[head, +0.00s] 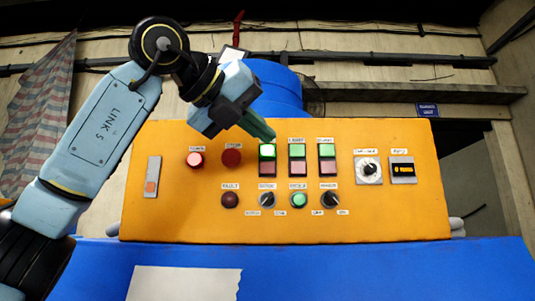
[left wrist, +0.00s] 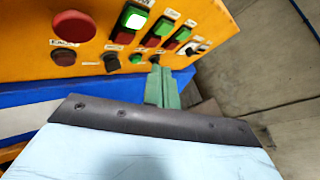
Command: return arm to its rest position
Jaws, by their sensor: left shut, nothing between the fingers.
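My left arm comes in from the left of the head view and bends over the top of the orange control panel (head: 220,225). My left gripper (head: 266,136) is shut and empty. Its greenish fingertips are just above the lit green button (head: 267,151) of the first green-red pair; whether they touch it I cannot tell. In the left wrist view, the shut fingers (left wrist: 160,72) point towards the panel, and the lit green button (left wrist: 134,18) shows up and to the left of them. My right gripper is not in view.
The panel also has a lit red lamp (head: 195,159), a red mushroom button (head: 232,157), two more green-red pairs, a dial (head: 368,169) and a small display (head: 403,169). A blue surface (head: 400,270) with a white sheet (head: 185,283) lies in front. A blue drum (head: 275,85) stands behind.

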